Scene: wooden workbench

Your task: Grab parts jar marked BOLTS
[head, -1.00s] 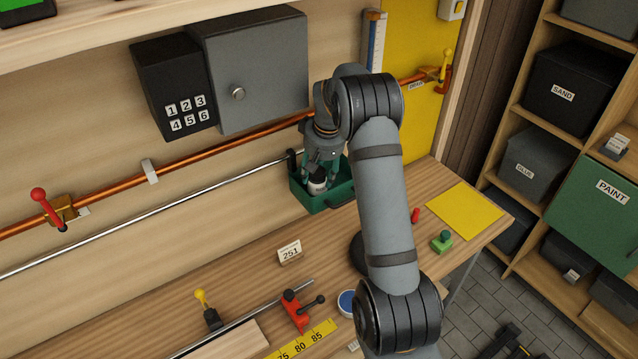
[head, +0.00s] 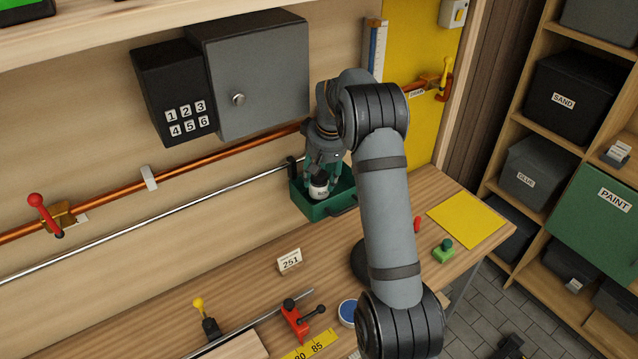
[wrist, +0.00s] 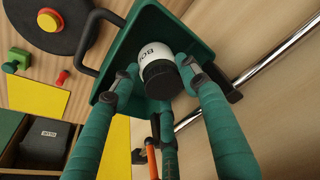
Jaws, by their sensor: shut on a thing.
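In the wrist view the jar (wrist: 154,54) shows a label reading "BO"; the rest of the word is hidden. My gripper (head: 322,179) reaches down into the bin from above. Its teal fingers (wrist: 160,82) close around the jar's lid end. The jar still appears inside the bin (wrist: 116,62); I cannot tell whether it touches the floor of it.
The bin's walls stand close around the fingers. A silver rod (head: 150,225) and a copper pipe (head: 240,148) run along the wall behind. A grey cabinet (head: 265,75) hangs above. A green-knobbed block (head: 443,250) and yellow sheet (head: 466,219) lie to the right.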

